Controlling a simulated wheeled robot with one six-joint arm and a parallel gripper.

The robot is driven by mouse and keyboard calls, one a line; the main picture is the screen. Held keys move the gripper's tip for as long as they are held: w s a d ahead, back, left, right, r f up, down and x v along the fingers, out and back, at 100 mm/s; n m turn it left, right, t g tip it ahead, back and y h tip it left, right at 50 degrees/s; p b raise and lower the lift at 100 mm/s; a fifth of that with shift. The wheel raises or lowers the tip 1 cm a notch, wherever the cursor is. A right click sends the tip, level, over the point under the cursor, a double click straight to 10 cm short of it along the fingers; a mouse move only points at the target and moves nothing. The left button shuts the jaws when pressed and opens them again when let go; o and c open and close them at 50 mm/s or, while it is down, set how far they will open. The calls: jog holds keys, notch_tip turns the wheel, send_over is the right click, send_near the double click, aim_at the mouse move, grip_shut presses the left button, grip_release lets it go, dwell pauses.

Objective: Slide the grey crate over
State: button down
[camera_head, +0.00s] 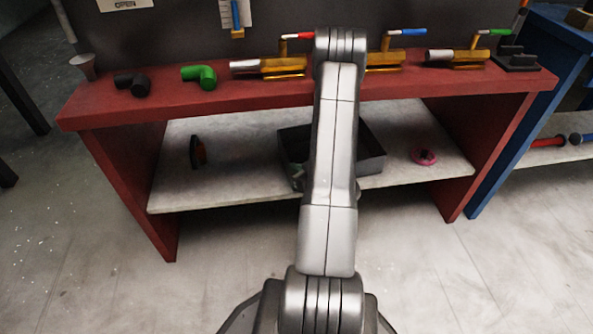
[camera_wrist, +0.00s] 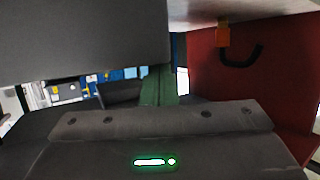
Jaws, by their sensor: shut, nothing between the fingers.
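The grey crate (camera_head: 372,165) stands on the lower shelf of the red bench, its middle hidden behind my arm in the head view. In the wrist view, a large dark grey surface (camera_wrist: 80,38), apparently the crate's wall, fills the upper left close to the camera. My gripper (camera_wrist: 158,88) is shut and empty, with its green fingers beside this surface in the picture. In the head view, my arm mostly hides my gripper near the crate's front. I cannot tell whether the fingers touch the crate.
The lower shelf (camera_head: 240,150) has bare room left of the crate. A black and orange item (camera_head: 198,152) stands farther left and a pink ring (camera_head: 425,157) lies right of the crate. The red bench top (camera_head: 130,108) overhangs the shelf. Red side panels close both ends.

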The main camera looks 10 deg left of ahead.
jog(key=shift+s+f, duration=0.15)
jog(key=shift+f, duration=0.2)
jog(key=shift+s+d+f+g, duration=0.1)
jog(key=shift+s+d+g, duration=0.2)
jog(key=shift+s+d, duration=0.6)
jog(key=shift+w+r, duration=0.25)
jog(key=shift+r, duration=0.45)
jog(key=s+d+p, duration=0.2)
jog(key=s+d, duration=0.6)
jog(key=d, duration=0.1)
jog(key=shift+r, duration=0.2)
